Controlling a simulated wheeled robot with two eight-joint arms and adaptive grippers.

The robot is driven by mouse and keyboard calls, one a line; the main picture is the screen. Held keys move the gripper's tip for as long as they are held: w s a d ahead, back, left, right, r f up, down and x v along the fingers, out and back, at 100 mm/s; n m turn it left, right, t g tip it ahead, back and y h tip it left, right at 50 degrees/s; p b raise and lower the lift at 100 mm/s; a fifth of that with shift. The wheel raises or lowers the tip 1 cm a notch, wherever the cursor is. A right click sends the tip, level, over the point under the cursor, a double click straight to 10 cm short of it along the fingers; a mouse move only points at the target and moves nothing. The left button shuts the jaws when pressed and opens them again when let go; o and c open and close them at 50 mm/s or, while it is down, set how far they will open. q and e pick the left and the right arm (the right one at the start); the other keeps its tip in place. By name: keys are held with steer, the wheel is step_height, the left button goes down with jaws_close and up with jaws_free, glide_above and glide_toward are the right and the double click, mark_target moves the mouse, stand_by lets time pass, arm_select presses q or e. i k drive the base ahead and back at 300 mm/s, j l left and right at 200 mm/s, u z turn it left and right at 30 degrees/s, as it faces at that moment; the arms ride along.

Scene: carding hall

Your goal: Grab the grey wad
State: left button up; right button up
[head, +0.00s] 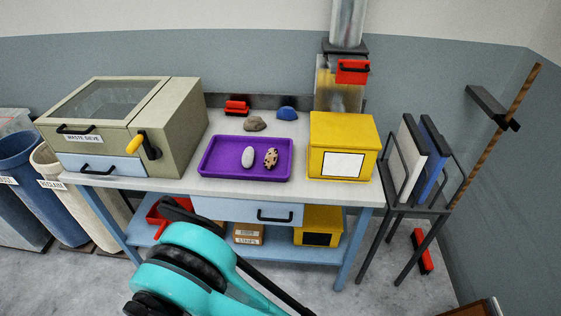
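A pale grey-white oval wad (248,157) lies in the purple tray (205,171) on the workbench. A brown-speckled wad (271,158) lies close to its right in the same tray. A grey-brown lump (255,124) lies on the bench top just behind the tray, outside it. A blue wad (287,114) lies further back to its right. Teal and black links of my arm show low in front of the bench, clear of the tray. I can make out neither gripper's fingertips.
A beige waste sieve box (183,125) with a yellow-handled crank stands left of the tray. A yellow box (343,146) stands right. A red brush (236,107) lies at the back. A rack with boards (409,160) stands right of the bench. Blue and cream bins (25,172) stand left.

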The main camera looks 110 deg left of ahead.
mark_target(248, 156)
steer(key=k+u, duration=0.1)
steer(key=u, duration=2)
steer(key=l+u, duration=0.15)
steer(key=u, duration=1.65)
